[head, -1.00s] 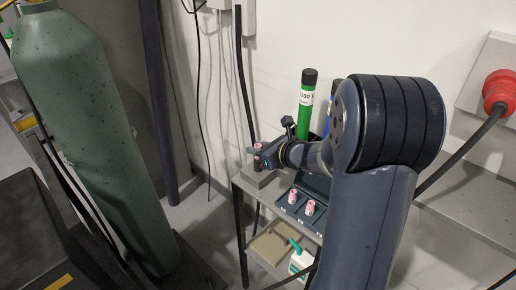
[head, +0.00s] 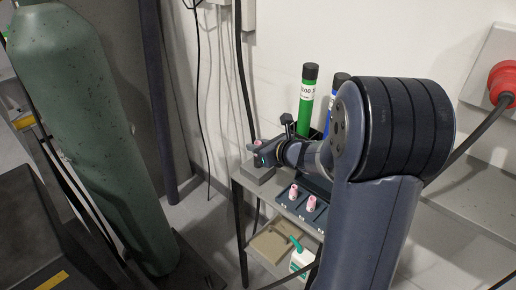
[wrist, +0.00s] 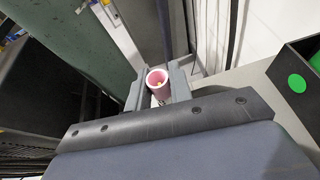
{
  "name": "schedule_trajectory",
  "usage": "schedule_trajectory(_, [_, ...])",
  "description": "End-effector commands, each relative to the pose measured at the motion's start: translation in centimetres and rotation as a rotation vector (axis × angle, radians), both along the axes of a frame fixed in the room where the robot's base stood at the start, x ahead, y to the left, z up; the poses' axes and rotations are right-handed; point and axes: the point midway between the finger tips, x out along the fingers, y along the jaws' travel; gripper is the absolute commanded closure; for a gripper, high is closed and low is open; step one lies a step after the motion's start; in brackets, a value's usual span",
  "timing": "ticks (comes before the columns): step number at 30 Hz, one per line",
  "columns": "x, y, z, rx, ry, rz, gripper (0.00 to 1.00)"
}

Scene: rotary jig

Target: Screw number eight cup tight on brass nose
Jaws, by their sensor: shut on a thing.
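A pink cup (wrist: 157,77) sits upright between the two grey fingers of my gripper (wrist: 157,88) in the wrist view, its open mouth facing the camera. A small yellowish spot shows inside the mouth; the brass nose itself cannot be made out. In the head view the same pink cup (head: 257,142) rises just above my gripper (head: 262,156), which is over the grey block (head: 259,174) at the bench's left end. My gripper is shut on the cup. The cup's lower part and its seat are hidden, and no number is legible on it.
Two more pink cups, one nearer (head: 311,203) and one farther (head: 294,191), stand in a dark blue tray (head: 284,199). A green tube (head: 307,105) and a blue one stand behind my arm. A large green gas cylinder (head: 85,130) is at left. A bottle sits on the lower shelf.

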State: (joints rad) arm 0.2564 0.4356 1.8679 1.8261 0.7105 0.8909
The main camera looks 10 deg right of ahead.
Motion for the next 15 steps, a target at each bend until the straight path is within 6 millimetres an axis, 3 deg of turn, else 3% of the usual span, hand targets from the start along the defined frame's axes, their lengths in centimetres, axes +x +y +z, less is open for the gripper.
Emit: schedule_trajectory(15, [-0.03, 0.06, -0.22, 0.002, -0.002, -0.141, 1.00])
